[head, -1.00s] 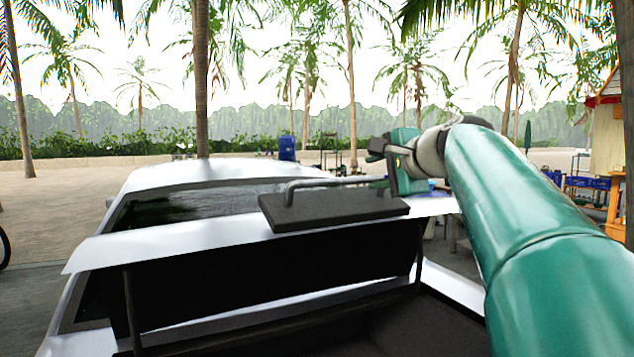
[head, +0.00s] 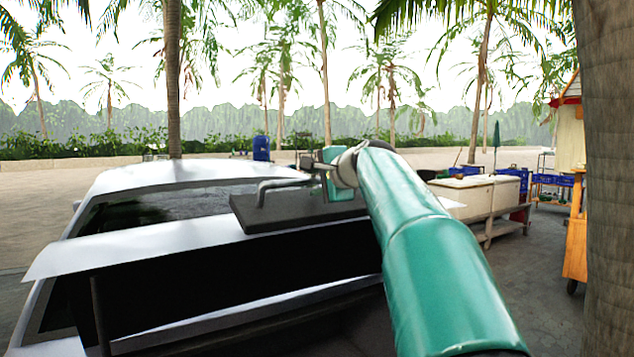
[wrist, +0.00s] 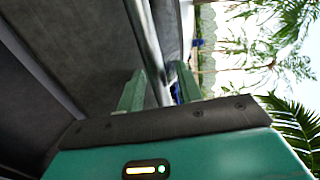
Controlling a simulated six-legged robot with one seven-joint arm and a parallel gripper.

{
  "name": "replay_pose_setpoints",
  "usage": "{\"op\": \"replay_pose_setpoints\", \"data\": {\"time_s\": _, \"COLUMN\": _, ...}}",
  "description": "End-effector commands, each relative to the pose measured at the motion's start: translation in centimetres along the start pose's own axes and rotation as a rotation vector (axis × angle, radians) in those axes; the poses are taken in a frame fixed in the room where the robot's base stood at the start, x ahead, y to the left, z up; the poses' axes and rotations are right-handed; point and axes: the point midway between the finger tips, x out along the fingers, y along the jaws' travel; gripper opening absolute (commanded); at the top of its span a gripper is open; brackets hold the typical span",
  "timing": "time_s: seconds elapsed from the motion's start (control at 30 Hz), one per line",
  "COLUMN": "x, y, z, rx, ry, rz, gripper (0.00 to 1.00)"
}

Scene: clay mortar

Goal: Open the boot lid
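The boot lid (head: 130,247) of the white car stands raised in the head view, with a dark opening below it and a strut (head: 101,312) at the left. A dark plate with a bar handle (head: 275,184) sits on the lid. My gripper (head: 308,163) is at the right end of the handle. In the wrist view the handle bar (wrist: 150,50) runs between the two green fingers of my gripper (wrist: 160,85). A gap shows between the bar and the right finger, so the fingers are around the bar but not clamped. My arm hides the lid's right end.
A tree trunk (head: 612,190) stands close at the right. An orange cart (head: 576,235) and pale boxes on a bench (head: 468,194) are to the right of the car. Paved ground (head: 535,285) between the car and trunk is clear.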

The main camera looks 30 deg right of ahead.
Motion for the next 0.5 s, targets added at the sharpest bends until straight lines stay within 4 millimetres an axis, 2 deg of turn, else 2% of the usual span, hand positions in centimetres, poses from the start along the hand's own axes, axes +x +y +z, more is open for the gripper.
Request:
{"op": "replay_pose_setpoints", "data": {"time_s": 0.07, "x": -0.01, "y": 0.01, "z": 0.0, "rx": 0.0, "ry": 0.0, "rz": 0.0, "gripper": 0.32}}
{"op": "replay_pose_setpoints", "data": {"time_s": 0.23, "x": -0.02, "y": 0.02, "z": 0.0, "rx": 0.0, "ry": 0.0, "rz": 0.001, "gripper": 0.0}}
{"op": "replay_pose_setpoints", "data": {"time_s": 0.5, "x": -0.32, "y": 0.31, "z": -0.03, "rx": 0.0, "ry": 0.0, "rz": 0.002, "gripper": 0.0}}
